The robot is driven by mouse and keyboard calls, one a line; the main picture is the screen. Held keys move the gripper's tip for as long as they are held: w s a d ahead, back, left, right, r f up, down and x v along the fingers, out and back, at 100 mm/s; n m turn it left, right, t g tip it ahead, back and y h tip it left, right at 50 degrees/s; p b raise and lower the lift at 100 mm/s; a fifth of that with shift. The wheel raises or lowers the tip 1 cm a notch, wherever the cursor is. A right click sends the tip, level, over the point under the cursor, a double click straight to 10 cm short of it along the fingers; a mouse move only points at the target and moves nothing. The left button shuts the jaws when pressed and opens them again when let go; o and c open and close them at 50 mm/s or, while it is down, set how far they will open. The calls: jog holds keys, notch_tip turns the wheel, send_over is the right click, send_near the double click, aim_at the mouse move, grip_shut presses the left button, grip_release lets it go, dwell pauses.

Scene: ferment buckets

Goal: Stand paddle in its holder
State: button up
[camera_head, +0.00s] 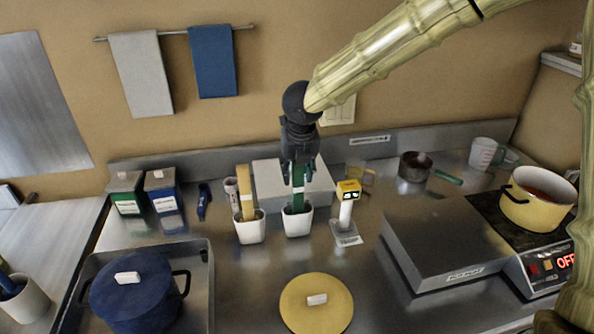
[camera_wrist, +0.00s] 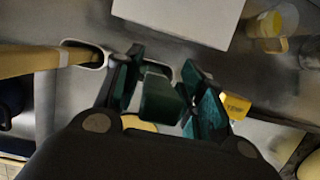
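A green paddle (camera_head: 298,190) stands upright in the right one of two small white holders (camera_head: 298,222). A wooden-coloured paddle (camera_head: 246,190) stands in the left white holder (camera_head: 249,232). My gripper (camera_head: 298,180) points down over the green paddle, with a finger on each side of its upper end. In the wrist view the green paddle (camera_wrist: 160,100) shows between my gripper's fingers (camera_wrist: 162,64), with gaps beside it, so the gripper looks open around it. The wooden-coloured paddle (camera_wrist: 30,62) is at the left there. The green paddle's lower end is hidden inside its holder.
A yellow-topped device (camera_head: 347,200) stands just right of the green paddle's holder. A grey box (camera_head: 275,182) lies behind. A yellow lid (camera_head: 316,303) and a blue pot (camera_head: 138,295) are in front. A raised metal slab (camera_head: 445,240) and a yellow pot (camera_head: 538,205) are at the right.

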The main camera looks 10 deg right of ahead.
dwell(0.3)
jog(key=v, duration=1.2)
dwell(0.7)
